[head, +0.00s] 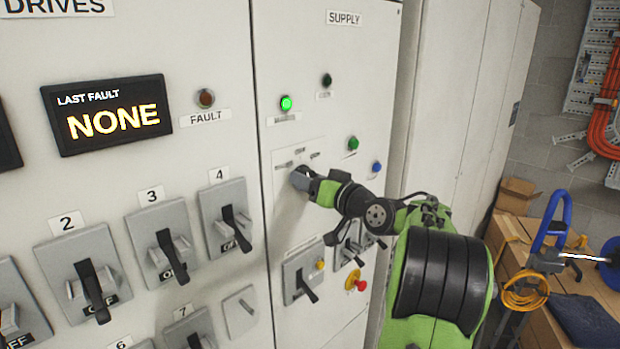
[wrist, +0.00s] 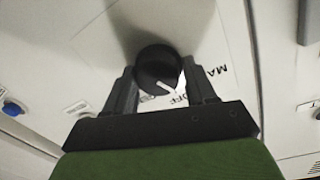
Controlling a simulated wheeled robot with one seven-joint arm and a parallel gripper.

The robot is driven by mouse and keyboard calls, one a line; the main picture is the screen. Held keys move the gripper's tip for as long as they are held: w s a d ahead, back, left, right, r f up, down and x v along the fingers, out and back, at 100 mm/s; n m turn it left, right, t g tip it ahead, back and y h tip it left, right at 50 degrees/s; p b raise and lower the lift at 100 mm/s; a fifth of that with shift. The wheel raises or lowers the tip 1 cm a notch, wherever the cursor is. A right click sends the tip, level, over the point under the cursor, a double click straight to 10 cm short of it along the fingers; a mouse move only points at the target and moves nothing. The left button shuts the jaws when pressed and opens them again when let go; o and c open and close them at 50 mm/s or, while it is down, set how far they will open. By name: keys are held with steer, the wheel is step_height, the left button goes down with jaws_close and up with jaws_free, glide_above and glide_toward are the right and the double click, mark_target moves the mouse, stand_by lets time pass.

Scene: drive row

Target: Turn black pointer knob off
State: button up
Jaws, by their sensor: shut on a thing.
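The black pointer knob (wrist: 158,66) sits on a white label plate in the wrist view, between the two fingers of my gripper (wrist: 162,88). The knob's white pointer line slants toward the printed word OFF; whether it lines up exactly I cannot tell. Other lettering beginning MA shows to its right. In the head view my gripper (head: 303,180) is at the supply panel, over the knob, and hides most of it. The fingers are shut on the knob.
A lit green lamp (head: 286,103) and a blue button (head: 376,167) are near the knob. Below are a large lever switch (head: 305,280), smaller levers and a red emergency button (head: 361,285). Drive levers (head: 230,218) line the left panel. A blue-handled item (head: 552,225) stands at right.

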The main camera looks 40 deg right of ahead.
steer(key=m+p, duration=0.2)
steer(key=m, duration=0.2)
steer(key=shift+d+r, duration=0.1)
steer(key=shift+m, duration=0.3)
stand_by(0.4)
steer(key=o, duration=0.9)
steer(key=shift+d+f, duration=0.1)
steer(key=shift+f, duration=0.1)
steer(key=shift+o, duration=0.2)
steer(key=shift+r, duration=0.1)
steer(key=s+b, duration=0.2)
steer(key=s, duration=1.3)
steer(key=shift+s+a+r, duration=0.2)
steer(key=shift+s+r, duration=0.15)
